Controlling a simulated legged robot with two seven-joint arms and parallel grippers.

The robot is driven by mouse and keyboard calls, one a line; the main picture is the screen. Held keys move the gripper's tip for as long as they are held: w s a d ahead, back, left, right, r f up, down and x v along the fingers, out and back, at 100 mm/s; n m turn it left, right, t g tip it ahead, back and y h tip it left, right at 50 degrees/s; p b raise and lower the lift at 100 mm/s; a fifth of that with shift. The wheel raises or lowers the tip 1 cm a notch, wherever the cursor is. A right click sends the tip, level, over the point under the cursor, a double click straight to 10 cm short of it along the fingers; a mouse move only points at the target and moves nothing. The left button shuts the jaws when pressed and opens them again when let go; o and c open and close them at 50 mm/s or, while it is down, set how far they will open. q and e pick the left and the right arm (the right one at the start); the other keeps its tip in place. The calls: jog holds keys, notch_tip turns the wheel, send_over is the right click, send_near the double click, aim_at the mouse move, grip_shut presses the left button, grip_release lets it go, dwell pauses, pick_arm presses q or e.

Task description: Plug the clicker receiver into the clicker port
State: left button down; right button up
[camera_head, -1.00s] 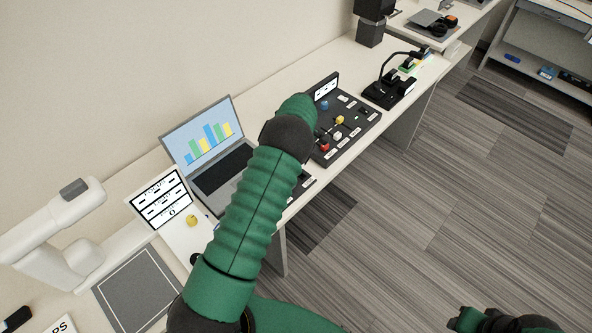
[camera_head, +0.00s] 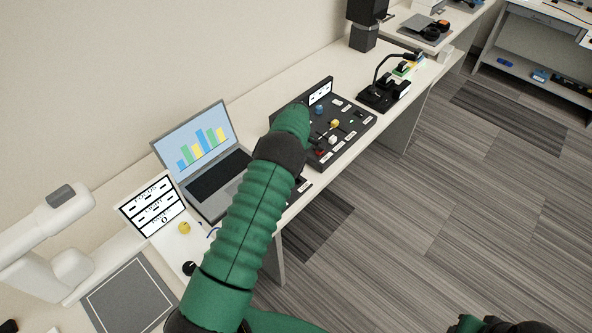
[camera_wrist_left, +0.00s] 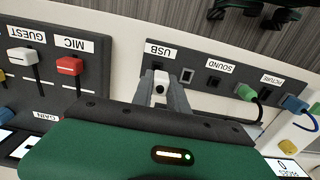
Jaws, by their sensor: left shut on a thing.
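In the left wrist view my left gripper (camera_wrist_left: 164,82) is shut on a small pale piece, the clicker receiver (camera_wrist_left: 160,89), mostly hidden between the fingers. The fingertips are at a dark port panel (camera_wrist_left: 205,68), just below the USB label in the picture. I cannot tell whether the receiver touches the panel or sits in a socket. In the head view my green left arm hides its gripper. Part of my right arm shows at the bottom right; its jaws cannot be made out.
A green plug (camera_wrist_left: 246,92) and a blue plug (camera_wrist_left: 293,103) sit at the panel's right. A slider mixer (camera_wrist_left: 62,60) is to the left. The head view shows an open laptop (camera_head: 205,150), a black control board (camera_head: 345,125) and a microphone stand (camera_head: 383,92).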

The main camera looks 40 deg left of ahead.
pick_arm(q)
jog(key=shift+w+a+f+b, duration=0.1)
jog(key=shift+w+f+b, duration=0.15)
jog(key=shift+f, duration=0.25)
jog(key=shift+w+a+f+b, duration=0.1)
jog(key=shift+w+f+b, duration=0.05)
jog(key=shift+f+b, duration=0.3)
jog(key=shift+s+d, duration=0.1)
jog(key=shift+f+b, duration=0.5)
jog(key=shift+f, duration=0.5)
dwell(0.6)
jog(key=c, duration=1.2)
grip_release()
notch_tip(320, 180, up, 17)
jog(key=shift+f, duration=0.1)
